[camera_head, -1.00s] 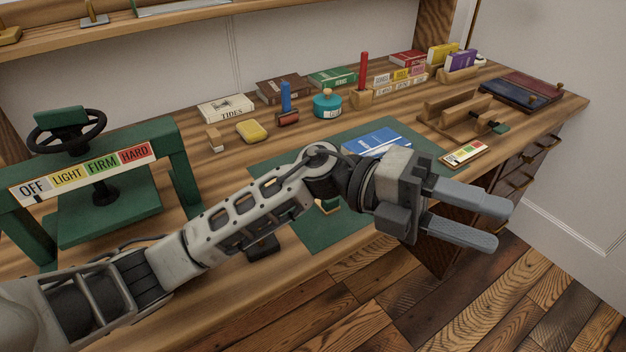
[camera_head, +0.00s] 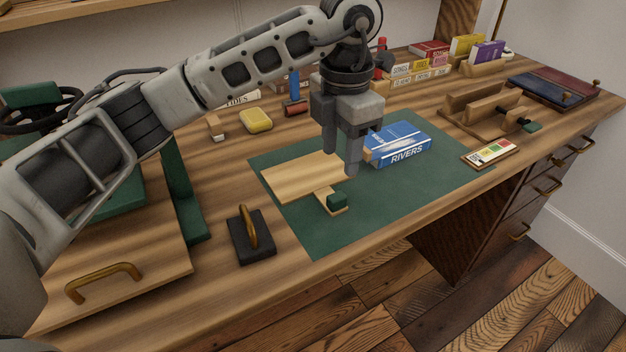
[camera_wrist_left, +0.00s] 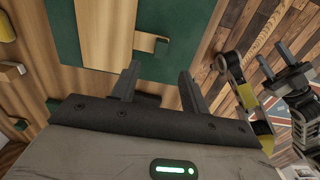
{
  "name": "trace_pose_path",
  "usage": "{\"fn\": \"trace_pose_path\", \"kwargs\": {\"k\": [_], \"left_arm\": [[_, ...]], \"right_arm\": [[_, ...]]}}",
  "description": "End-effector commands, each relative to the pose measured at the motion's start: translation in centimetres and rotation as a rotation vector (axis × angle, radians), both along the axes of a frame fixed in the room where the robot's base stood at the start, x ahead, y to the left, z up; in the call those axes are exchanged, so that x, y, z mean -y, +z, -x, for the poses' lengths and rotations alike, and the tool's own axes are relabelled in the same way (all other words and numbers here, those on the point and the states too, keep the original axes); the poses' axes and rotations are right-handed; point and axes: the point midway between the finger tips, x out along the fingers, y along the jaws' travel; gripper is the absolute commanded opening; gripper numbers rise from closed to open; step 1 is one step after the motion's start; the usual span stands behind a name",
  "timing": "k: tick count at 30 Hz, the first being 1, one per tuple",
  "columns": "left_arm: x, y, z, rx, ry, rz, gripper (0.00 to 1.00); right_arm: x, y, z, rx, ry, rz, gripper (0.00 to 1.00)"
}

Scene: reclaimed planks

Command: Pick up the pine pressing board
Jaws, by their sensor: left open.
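The pine pressing board (camera_head: 300,177) is a flat pale board lying on the green mat (camera_head: 400,195). My right gripper (camera_wrist_left: 275,62) shows at the right there, fingers apart and empty.
A blue book (camera_head: 400,145) lies on the mat just right of my left gripper. A black block with a brass handle (camera_head: 250,235) stands left of the mat. The green press (camera_head: 185,190) is farther left. The mat's front right is clear.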

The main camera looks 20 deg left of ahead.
Motion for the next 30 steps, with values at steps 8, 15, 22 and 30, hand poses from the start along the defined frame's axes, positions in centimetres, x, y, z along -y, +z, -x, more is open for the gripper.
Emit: {"fn": "trace_pose_path", "kwargs": {"k": [8, 15, 22, 30], "left_arm": [[0.0, -3.4, 0.0, 0.0, -0.002, 0.001, 0.45], [0.0, -6.2, 0.3, -0.003, -0.002, 0.003, 0.45], [0.0, -8.5, 0.3, 0.001, -0.002, 0.002, 0.45], [0.0, -8.6, 0.2, 0.002, -0.002, 0.003, 0.34]], "right_arm": [[0.0, -0.3, 0.1, -0.003, 0.002, 0.002, 0.43], [0.0, -0.3, 0.2, -0.003, 0.002, 0.002, 0.43], [0.0, -0.4, 0.2, -0.003, 0.002, 0.002, 0.43], [0.0, -0.4, 0.1, -0.001, 0.002, 0.002, 0.43]]}}
